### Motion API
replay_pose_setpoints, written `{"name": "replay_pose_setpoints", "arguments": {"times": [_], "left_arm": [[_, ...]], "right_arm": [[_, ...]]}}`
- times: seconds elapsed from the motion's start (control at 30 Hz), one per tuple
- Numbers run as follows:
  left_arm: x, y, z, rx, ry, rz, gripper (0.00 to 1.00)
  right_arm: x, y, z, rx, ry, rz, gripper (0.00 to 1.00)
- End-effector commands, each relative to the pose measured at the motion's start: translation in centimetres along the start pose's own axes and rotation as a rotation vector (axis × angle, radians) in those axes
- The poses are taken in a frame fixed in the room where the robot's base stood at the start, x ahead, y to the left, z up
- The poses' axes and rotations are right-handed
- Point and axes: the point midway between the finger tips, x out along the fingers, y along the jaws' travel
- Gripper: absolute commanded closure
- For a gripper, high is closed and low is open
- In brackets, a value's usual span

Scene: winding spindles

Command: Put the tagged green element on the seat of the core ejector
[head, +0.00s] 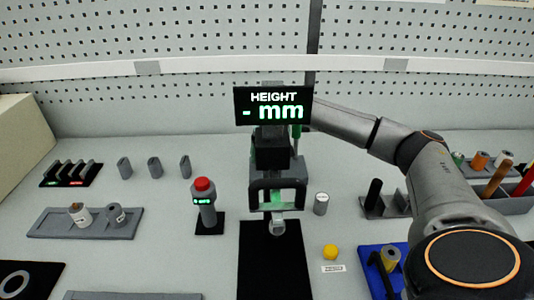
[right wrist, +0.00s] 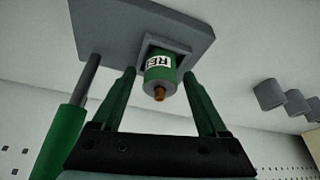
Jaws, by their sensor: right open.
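The green element (right wrist: 160,72), a cylinder with a white tag partly reading "RE" and a brown tip, sits at a square grey holder (right wrist: 147,45) on a grey plate (right wrist: 100,25) in the right wrist view. My right gripper (head: 278,203) is open in the middle of the head view, below the HEIGHT display. In the right wrist view its two fingers reach up on either side of the element, with gaps visible. In the head view the element is mostly hidden by the gripper. Which fixture is the core ejector I cannot tell. My left gripper is out of view.
A green post with a grey rod (right wrist: 65,135) stands close beside the gripper. The HEIGHT display (head: 272,105) shows "- mm". A red-topped device (head: 204,202) stands left, a grey cylinder (head: 321,204) and yellow ball (head: 330,252) right. A grey tray (head: 60,226) holds two spools.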

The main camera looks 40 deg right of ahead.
Motion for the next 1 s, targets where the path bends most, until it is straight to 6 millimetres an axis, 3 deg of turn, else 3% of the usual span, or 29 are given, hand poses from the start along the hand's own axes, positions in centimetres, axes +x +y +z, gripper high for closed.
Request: {"name": "replay_pose_setpoints", "arguments": {"times": [0.27,0.7,1.0], "left_arm": [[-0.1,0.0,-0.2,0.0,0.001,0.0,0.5],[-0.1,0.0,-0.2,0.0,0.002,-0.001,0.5],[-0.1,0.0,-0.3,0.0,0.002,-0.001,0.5]], "right_arm": [[-1.8,0.0,-0.2,0.0,0.003,-0.001,0.24],[-10.6,0.0,-0.2,-0.001,0.004,-0.001,0.24],[-12.4,0.0,-0.1,0.0,0.0,0.0,0.24]]}}
